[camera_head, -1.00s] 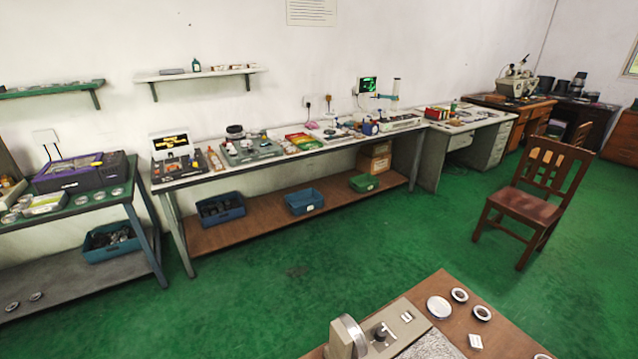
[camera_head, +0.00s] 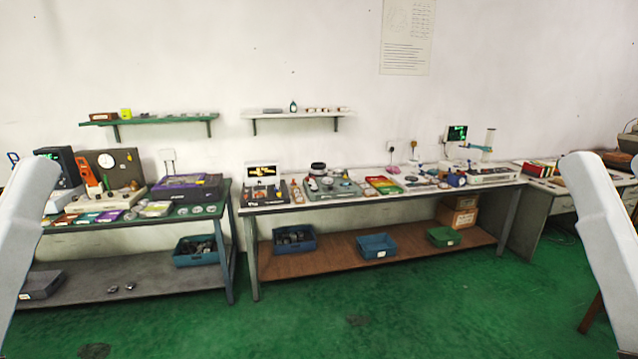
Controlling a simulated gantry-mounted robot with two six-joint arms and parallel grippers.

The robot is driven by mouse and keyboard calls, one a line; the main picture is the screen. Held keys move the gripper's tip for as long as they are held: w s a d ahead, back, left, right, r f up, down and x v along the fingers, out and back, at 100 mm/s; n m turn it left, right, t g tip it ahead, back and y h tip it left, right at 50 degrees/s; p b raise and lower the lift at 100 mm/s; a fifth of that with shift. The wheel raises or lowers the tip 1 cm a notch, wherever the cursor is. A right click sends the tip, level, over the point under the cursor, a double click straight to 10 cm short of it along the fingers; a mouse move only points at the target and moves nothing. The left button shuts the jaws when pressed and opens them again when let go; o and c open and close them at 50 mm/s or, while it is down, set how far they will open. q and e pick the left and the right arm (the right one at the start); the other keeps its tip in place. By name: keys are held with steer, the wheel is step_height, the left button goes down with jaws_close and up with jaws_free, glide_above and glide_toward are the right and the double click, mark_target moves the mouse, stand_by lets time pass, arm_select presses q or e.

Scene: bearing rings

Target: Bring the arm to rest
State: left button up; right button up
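Two pale arm links of mine show in the head view, one at the left edge and one at the right edge. Both stand raised, and their upper ends tilt inward. Neither gripper shows clearly; no fingers can be made out. Nothing is seen held.
A white workbench (camera_head: 262,207) with instruments stands along the wall, a green-topped bench (camera_head: 226,190) to its left. Blue bins (camera_head: 376,247) and a green bin (camera_head: 443,237) sit on the lower shelf (camera_head: 335,258). The green floor (camera_head: 400,315) in front is clear.

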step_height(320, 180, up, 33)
steer(key=p, duration=3)
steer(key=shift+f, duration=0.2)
